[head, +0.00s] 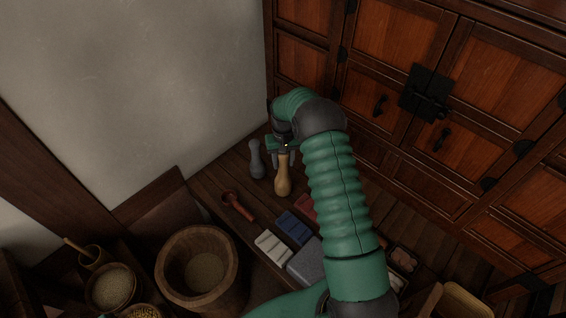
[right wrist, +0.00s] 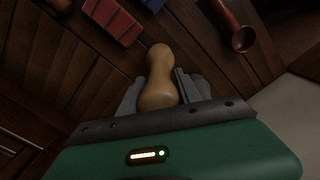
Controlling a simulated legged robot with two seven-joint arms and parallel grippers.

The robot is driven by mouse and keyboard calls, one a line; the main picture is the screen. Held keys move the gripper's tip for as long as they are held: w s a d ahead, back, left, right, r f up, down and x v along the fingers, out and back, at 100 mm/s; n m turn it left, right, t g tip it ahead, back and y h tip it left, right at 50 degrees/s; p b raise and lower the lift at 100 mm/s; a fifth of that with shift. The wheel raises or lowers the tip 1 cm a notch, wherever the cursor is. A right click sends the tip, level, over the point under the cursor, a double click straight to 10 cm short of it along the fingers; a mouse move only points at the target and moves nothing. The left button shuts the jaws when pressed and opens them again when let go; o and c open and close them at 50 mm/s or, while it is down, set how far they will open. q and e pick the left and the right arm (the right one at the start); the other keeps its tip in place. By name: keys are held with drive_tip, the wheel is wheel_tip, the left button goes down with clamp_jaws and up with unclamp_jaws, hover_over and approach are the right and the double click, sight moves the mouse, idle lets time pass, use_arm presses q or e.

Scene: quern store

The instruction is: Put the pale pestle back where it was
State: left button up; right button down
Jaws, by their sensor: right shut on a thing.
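The pale pestle (head: 283,180) is a tan wooden club with a rounded lower end, upright or nearly so in the head view. My right gripper (head: 283,153) is shut on its upper part. In the right wrist view the pale pestle (right wrist: 159,80) sits between the two grey fingers of my right gripper (right wrist: 160,98), its rounded end pointing away. I cannot tell whether its lower end touches the wooden boards. A grey pestle (head: 257,160) stands just left of it. My left gripper is not in view.
A red-brown ladle (head: 238,206), a blue block (head: 294,227), a pale ribbed block (head: 272,246) and a grey block (head: 306,262) lie nearer. A wooden tub (head: 199,270) stands lower left. A wooden cabinet (head: 400,100) rises behind at right, a plaster wall (head: 130,80) at left.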

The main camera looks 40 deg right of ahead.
drive_tip(key=c, duration=0.8)
unclamp_jaws()
wheel_tip(320, 180, up, 12)
drive_tip(key=p, duration=0.3)
drive_tip(key=shift+f, duration=0.25)
drive_tip(key=shift+a+r, duration=0.15)
drive_tip(key=shift+r, duration=0.2)
drive_tip(key=s+a+r+n+t, duration=0.1)
drive_tip(key=s+a+r+n, duration=0.15)
drive_tip(key=a, duration=0.85)
drive_tip(key=s+a+n, duration=0.1)
drive_tip(key=s+a, duration=0.3)
drive_tip(key=s, duration=0.1)
drive_tip(key=s+a+n+t, duration=0.1)
drive_tip(key=s+a, duration=0.4)
drive_tip(key=s+a+r+n, duration=0.1)
drive_tip(key=s+a, duration=0.3)
drive_tip(key=s, duration=0.1)
drive_tip(key=shift+s+a+t, duration=0.3)
drive_tip(key=shift+s+a, duration=0.05)
drive_tip(key=shift+s, duration=0.05)
